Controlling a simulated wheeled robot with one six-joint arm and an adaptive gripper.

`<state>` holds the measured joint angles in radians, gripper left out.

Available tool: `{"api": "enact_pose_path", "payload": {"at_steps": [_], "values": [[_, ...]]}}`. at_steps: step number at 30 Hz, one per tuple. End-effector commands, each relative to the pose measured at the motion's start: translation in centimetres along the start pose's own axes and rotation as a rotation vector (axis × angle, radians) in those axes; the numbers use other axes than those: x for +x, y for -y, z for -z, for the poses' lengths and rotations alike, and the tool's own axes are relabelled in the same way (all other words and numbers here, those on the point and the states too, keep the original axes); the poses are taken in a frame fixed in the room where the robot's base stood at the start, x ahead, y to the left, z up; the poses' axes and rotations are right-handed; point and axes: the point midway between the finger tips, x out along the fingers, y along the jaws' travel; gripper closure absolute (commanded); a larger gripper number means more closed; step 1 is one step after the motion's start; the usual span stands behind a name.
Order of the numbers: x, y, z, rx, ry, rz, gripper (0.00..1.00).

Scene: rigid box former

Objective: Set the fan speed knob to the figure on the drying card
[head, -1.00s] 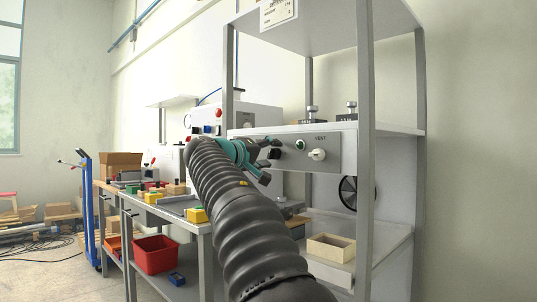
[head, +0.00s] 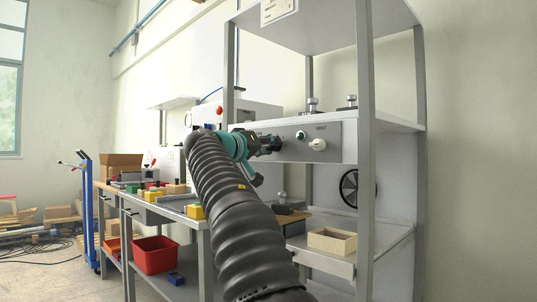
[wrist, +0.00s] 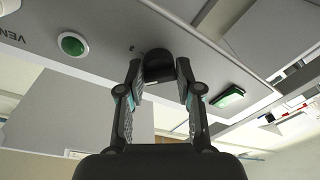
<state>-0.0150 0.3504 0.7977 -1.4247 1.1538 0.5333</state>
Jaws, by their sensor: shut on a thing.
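The fan speed knob looks to be the black knob (wrist: 158,62) on the grey control panel (wrist: 95,25). My gripper (wrist: 159,74) has one finger on each side of it and is shut on it. In the head view my gripper (head: 268,145) is at the left part of the panel (head: 345,140) and largely hides the knob. The knob's pointer and scale cannot be read. A white card (head: 277,9) hangs at the top shelf edge, cut off by the frame. Its print is too small to read, so I cannot tell if it is the drying card.
A round green button (wrist: 72,44) and a green rocker (wrist: 229,96) flank the knob. A white knob (head: 318,144) under the word VENT is further right. A shelf post (head: 364,120) stands right of it. Below are a black handwheel (head: 349,188) and a wooden box (head: 332,242).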

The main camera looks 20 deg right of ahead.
Motion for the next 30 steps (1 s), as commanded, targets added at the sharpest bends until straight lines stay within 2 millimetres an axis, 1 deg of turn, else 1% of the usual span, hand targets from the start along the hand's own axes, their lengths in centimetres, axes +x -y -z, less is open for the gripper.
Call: {"api": "enact_pose_path", "payload": {"at_steps": [8,9,11,12,20,23,26,30], "values": [[0.0,-0.1,0.1,0.008,0.001,-0.001,1.00],[0.0,-0.1,0.1,0.007,0.001,-0.001,0.60],[0.0,-0.1,0.0,0.007,0.001,-0.001,0.45],[0.0,-0.1,0.0,0.007,0.001,-0.001,0.41],[0.0,0.0,0.0,0.005,0.001,0.000,0.41],[-0.4,0.0,0.0,0.005,0.001,0.001,0.41],[-1.5,-0.1,0.1,0.005,0.001,0.001,0.41],[-4.1,0.0,0.1,0.005,-0.001,0.003,0.41]]}}
